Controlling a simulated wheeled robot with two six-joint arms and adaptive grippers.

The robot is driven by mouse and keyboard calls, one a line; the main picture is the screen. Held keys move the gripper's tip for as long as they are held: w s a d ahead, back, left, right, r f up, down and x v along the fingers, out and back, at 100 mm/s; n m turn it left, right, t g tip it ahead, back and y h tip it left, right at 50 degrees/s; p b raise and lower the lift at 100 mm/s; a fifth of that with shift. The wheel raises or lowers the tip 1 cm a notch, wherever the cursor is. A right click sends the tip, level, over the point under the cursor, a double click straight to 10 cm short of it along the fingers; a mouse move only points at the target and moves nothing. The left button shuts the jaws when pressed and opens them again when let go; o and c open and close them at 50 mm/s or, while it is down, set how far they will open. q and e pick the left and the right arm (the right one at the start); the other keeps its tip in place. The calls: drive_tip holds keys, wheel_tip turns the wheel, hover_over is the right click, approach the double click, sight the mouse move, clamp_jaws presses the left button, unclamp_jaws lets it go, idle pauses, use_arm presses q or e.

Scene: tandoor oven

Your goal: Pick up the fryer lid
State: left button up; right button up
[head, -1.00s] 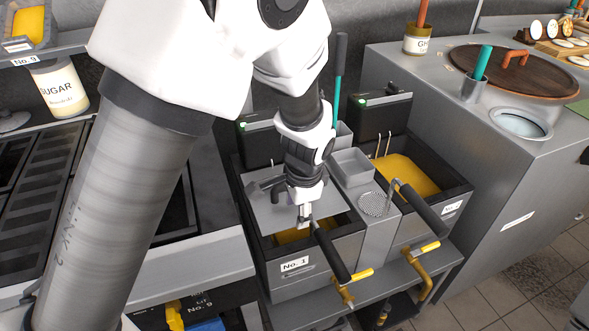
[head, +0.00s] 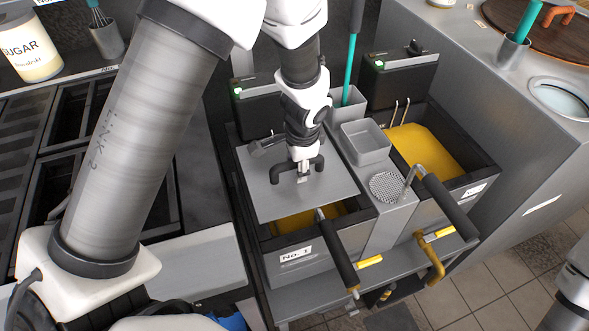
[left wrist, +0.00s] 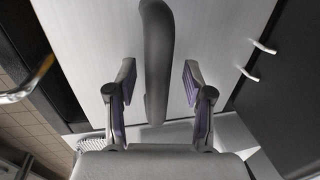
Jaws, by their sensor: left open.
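The fryer lid is a flat grey plate (head: 325,192) with a dark arched handle (head: 317,164). It lies over most of fryer No. 1 (head: 315,258), with yellow oil (head: 293,222) showing along the front. My left gripper (head: 303,174) points down at the handle from above. In the left wrist view the dark handle (left wrist: 157,60) runs between the two open fingers (left wrist: 157,85), with a visible gap on each side, over the pale lid surface (left wrist: 85,50). Whether the fingertips reach below the handle is unclear. My right gripper is out of view.
A basket handle (head: 337,250) sticks out in front of fryer No. 1. The second fryer (head: 425,148), with yellow oil, stands to the right, with its own basket handle (head: 447,207). A strainer (head: 387,187) and a grey container (head: 366,145) sit between the fryers.

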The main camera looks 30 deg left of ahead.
use_arm(q)
drive_tip(key=shift+s+r, duration=0.1)
drive_tip(key=shift+r, duration=0.1)
drive_tip(key=shift+s+d, duration=0.1)
drive_tip(key=shift+c, duration=1.4)
clamp_jaws()
drive_tip(key=shift+r, duration=0.1)
wheel_tip(320, 180, up, 28)
drive_tip(key=p, duration=0.4)
wheel_tip(320, 180, up, 4)
drive_tip(key=p, duration=0.5)
